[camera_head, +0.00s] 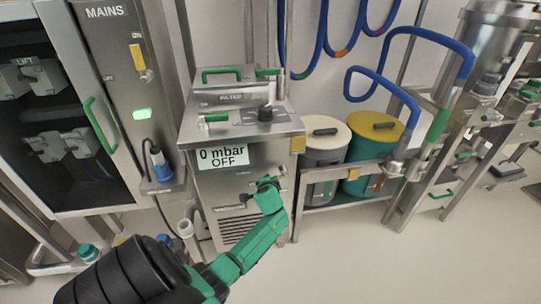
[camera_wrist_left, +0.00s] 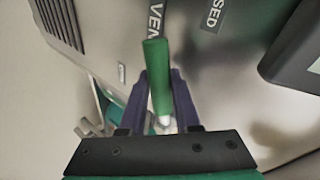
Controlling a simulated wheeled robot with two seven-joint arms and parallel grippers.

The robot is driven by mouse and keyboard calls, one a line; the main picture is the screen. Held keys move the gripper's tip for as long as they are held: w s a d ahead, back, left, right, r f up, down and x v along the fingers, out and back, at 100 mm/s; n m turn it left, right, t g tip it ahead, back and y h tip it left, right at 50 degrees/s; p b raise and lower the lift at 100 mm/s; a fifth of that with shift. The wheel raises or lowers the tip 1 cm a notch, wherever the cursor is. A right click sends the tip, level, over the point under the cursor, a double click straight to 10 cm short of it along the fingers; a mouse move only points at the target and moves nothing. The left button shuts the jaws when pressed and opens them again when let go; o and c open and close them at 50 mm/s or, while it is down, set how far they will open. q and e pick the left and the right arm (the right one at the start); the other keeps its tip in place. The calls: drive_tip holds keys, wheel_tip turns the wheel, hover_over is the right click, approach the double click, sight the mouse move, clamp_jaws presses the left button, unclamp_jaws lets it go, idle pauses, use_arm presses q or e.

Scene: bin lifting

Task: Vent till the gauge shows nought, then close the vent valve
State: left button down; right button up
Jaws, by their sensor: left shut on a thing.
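The gauge display (camera_head: 222,157) on the front of the steel filter cabinet (camera_head: 245,135) reads "0 mbar" and "OFF" in the head view. My left gripper (camera_head: 268,183) is at the cabinet front, below and right of the display. In the left wrist view my left gripper (camera_wrist_left: 163,85) is shut on the green vent valve handle (camera_wrist_left: 156,72), which lies lengthwise between the two dark fingers. Labels reading "VEN" (camera_wrist_left: 156,18) and "SED" (camera_wrist_left: 214,14) show partly beside it. In the head view the handle is mostly hidden by the gripper. My right gripper is out of view.
A mains cabinet (camera_head: 118,70) with a lit green indicator stands at the left. A cream-lidded bin (camera_head: 322,135) and a yellow-lidded green bin (camera_head: 376,128) stand on a low frame at the right. Blue hoses (camera_head: 385,75) hang above. Clear floor lies in front.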

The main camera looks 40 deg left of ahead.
use_arm(q)
drive_tip(key=shift+s+a+r+m+g+y+p, duration=0.1)
drive_tip(key=shift+r+m+g+y+p, duration=0.5)
drive_tip(key=shift+r+m+g+p, duration=0.5)
drive_tip(key=c, duration=0.9)
unclamp_jaws()
drive_tip(key=shift+s+d+r+p, duration=0.15)
drive_tip(key=shift+d+r+p, duration=0.1)
drive_tip(key=shift+p, duration=0.1)
drive_tip(key=p+v, duration=0.2)
drive_tip(key=v, duration=1.1)
drive_tip(key=shift+s+d+p, duration=0.25)
drive_tip(key=shift+d+p, duration=0.05)
drive_tip(key=shift+d, duration=0.05)
